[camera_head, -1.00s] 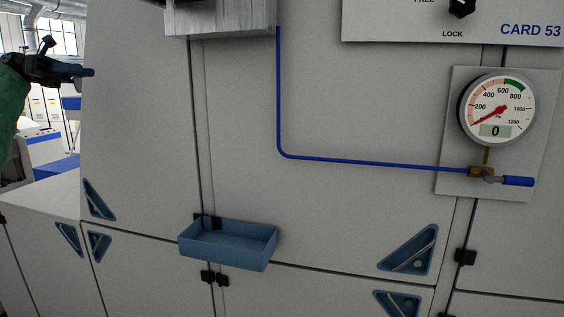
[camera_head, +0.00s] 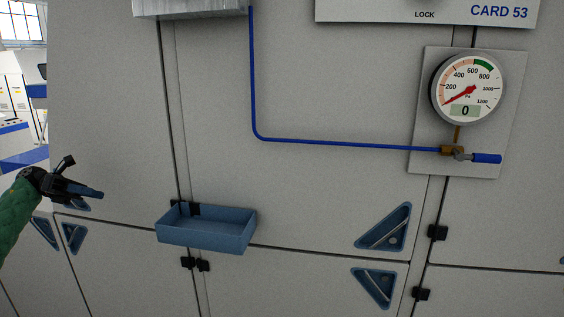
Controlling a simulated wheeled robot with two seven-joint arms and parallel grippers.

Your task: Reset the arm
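My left gripper (camera_head: 88,192) is at the left edge of the head view, on the end of my green-sleeved arm. It is in front of the pale machine cabinet, left of the blue tray, and points right. It appears to hold nothing. Its fingers are seen side-on, so I cannot tell whether they are open or shut. My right gripper is not in view.
A blue open tray (camera_head: 205,238) is fixed to the cabinet front (camera_head: 310,190) and looks empty. A gauge (camera_head: 468,88) reads 0 at the right, above a blue-handled valve (camera_head: 486,158). A blue pipe (camera_head: 335,143) runs to the valve. Triangular recessed handles (camera_head: 385,228) mark the doors.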

